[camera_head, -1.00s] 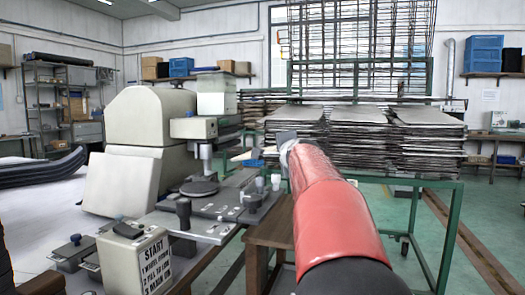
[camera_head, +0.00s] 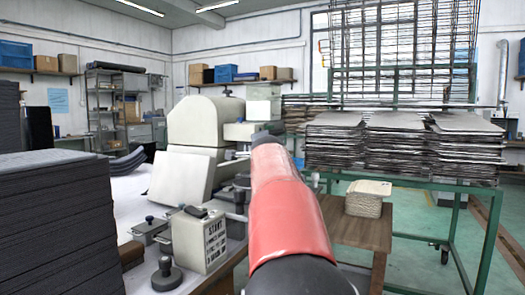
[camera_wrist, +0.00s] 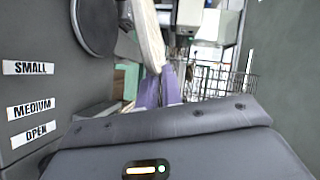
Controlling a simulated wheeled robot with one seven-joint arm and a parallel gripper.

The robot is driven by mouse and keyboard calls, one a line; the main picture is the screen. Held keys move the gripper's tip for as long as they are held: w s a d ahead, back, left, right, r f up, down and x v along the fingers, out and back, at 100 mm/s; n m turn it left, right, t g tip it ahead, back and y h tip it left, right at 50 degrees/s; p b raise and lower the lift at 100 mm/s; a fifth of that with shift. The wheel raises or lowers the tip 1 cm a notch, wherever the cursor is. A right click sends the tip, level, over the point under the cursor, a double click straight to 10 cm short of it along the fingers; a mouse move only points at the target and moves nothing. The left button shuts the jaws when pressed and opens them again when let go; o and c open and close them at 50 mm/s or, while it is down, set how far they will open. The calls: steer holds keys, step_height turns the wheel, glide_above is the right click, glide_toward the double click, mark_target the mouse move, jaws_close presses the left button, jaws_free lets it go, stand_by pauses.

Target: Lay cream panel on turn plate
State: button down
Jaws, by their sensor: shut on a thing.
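My gripper (camera_wrist: 160,78) shows in the wrist view with its purple fingers shut on a cream panel (camera_wrist: 149,36), seen nearly edge-on above the fingertips. A round dark turn plate (camera_wrist: 94,22) lies to the left of the panel in that view, partly cut off by the top edge. The panel looks apart from the plate, but the height between them cannot be told. In the head view my red arm hides the gripper and the held panel, and the plate cannot be made out.
A stack of cream panels (camera_head: 368,198) sits on a wooden stand (camera_head: 352,226) at right. A START box (camera_head: 201,238) and knobs stand on the bench before the pale machine (camera_head: 206,120). A dark stack (camera_head: 52,225) fills the left. SMALL, MEDIUM and OPEN labels show in the wrist view.

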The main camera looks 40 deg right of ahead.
steer(key=shift+f+b, duration=2.1)
steer(key=shift+f, duration=0.7)
steer(key=shift+f+b, duration=0.15)
steer(key=shift+b, duration=0.15)
steer(key=c, duration=1.5)
jaws_free()
steer(key=b+v, duration=0.1)
steer(key=v, duration=0.7)
steer(key=shift+b, duration=0.35)
steer(key=shift+d, duration=0.1)
